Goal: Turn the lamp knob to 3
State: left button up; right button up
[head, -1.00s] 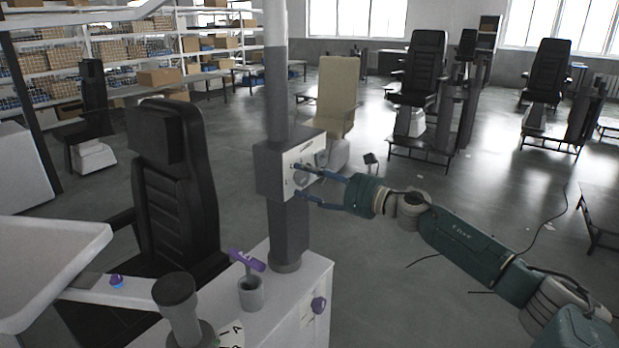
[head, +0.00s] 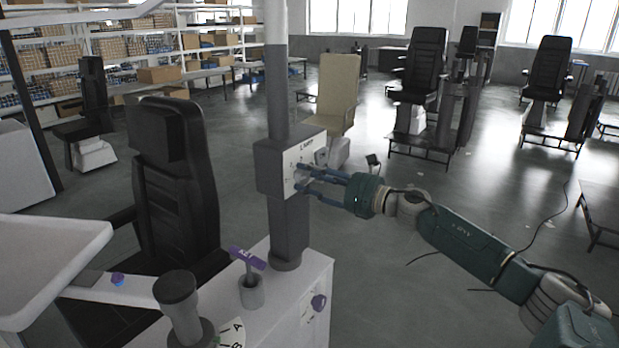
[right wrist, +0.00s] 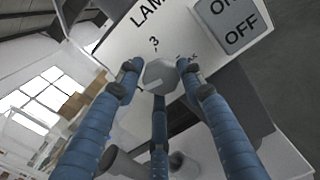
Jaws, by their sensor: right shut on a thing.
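The lamp knob (right wrist: 160,75) is a grey, faceted knob on a white panel (right wrist: 120,45) marked "LAMP". In the right wrist view a "3" (right wrist: 154,43) is printed just above the knob; other marks beside it are partly covered. I cannot tell which mark the knob points to. My right gripper (right wrist: 160,80) has its blue fingers closed around the knob, one on each side and one below. In the head view the right gripper (head: 303,179) reaches the panel on the grey column box (head: 272,168) from the right, and the fingers largely hide the knob. My left gripper is not in view.
An ON/OFF rocker switch (right wrist: 236,22) sits close to the right finger in the wrist view. Below the column, a white cabinet (head: 285,300) carries a purple-handled lever (head: 247,258) and a purple side knob (head: 318,302). A black chair (head: 175,190) stands left.

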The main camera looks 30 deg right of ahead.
jog(key=m+p, duration=0.2)
jog(key=m, duration=0.4)
jog(key=m+p, duration=0.3)
jog(key=m, duration=0.4)
jog(key=d+m+p, duration=0.1)
jog(key=m+p, duration=0.2)
jog(key=m, duration=0.3)
jog(key=shift+w+r+m, duration=0.15)
jog(key=shift+r+m, duration=0.1)
jog(key=shift+m, duration=0.05)
jog(key=shift+a+f+m+p, duration=0.1)
jog(key=shift+f+m+p, duration=0.05)
jog(key=shift+m+p, duration=0.5)
jog(key=shift+m, duration=0.25)
jog(key=shift+f, duration=0.1)
jog(key=o, duration=1.1)
jog(key=shift+f, duration=0.25)
